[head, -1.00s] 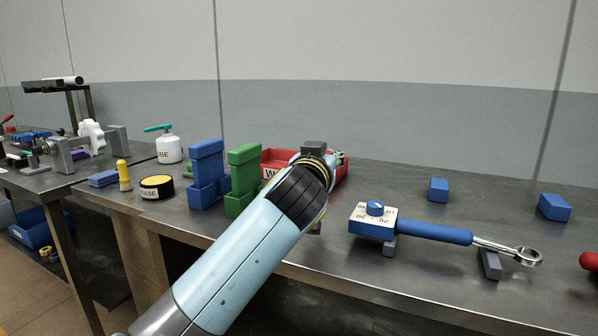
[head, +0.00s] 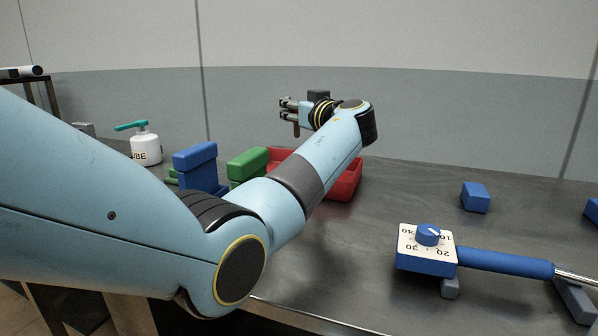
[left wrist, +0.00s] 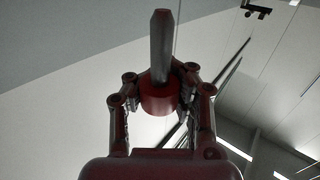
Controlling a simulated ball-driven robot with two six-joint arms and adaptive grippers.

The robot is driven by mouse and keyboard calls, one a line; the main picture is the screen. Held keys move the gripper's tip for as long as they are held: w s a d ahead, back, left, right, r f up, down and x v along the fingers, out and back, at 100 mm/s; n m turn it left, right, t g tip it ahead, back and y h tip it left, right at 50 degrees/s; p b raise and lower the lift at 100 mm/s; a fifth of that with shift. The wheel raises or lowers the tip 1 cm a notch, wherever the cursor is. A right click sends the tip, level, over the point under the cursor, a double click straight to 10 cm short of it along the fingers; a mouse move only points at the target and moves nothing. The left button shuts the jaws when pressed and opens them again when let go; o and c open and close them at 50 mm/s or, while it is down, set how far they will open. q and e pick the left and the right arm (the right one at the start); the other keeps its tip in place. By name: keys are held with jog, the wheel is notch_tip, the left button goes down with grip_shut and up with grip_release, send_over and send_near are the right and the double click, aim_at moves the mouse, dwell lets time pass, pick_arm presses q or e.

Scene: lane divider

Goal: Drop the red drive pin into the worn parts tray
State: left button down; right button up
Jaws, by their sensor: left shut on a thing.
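My left gripper (head: 290,109) is shut on the red drive pin (left wrist: 159,98), which shows in the left wrist view as a red collar with a grey shaft. In the head view only a small dark reddish piece of the pin (head: 296,130) shows below the fingers. The red worn parts tray (head: 346,185) stands on the bench, partly hidden behind my left arm. In the head view the gripper appears higher than the tray, over its back left part; the exact height gap is hard to tell. My right gripper is not in view.
Left of the tray stand a green block (head: 247,165), a blue block (head: 196,165) and a white bottle with a teal top (head: 145,146). Bench between tray and wrench is clear.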

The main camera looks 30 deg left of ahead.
aim_at(298, 130)
pick_arm(q)
notch_tip(298, 130, down, 5)
jog(key=shift+r+b, duration=0.2)
jog(key=shift+b, duration=0.2)
jog(key=shift+f, duration=0.1)
jog(key=c, duration=1.1)
grip_release()
jog(key=shift+c, duration=0.2)
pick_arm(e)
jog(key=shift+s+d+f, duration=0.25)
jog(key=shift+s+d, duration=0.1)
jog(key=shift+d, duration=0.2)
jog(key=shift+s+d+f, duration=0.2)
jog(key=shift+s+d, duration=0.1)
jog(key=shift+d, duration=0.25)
pick_arm(q)
notch_tip(298, 130, up, 10)
jog(key=shift+r, duration=0.1)
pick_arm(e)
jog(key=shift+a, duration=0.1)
